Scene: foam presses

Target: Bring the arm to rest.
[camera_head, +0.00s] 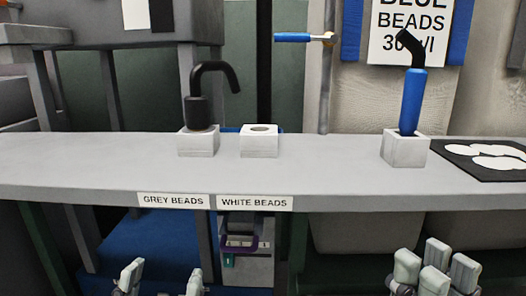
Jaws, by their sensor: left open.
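My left gripper (162,281) shows at the bottom edge, left of the middle. Its pale fingertips stand wide apart with nothing between them, and the rest of it is below the frame. My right gripper (435,269) is at the bottom right, with several pale finger pads close together. I cannot tell whether it is open or shut, and I see no object in it. Both grippers appear below the front edge of the grey shelf (330,180) in the picture.
On the shelf stand a white block with a black hooked nozzle (198,112), an empty-looking white block (259,142) and a white block with a blue-handled nozzle (411,100). A black mat with white discs (445,147) lies at right. A purple-handled item (240,243) is below the shelf.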

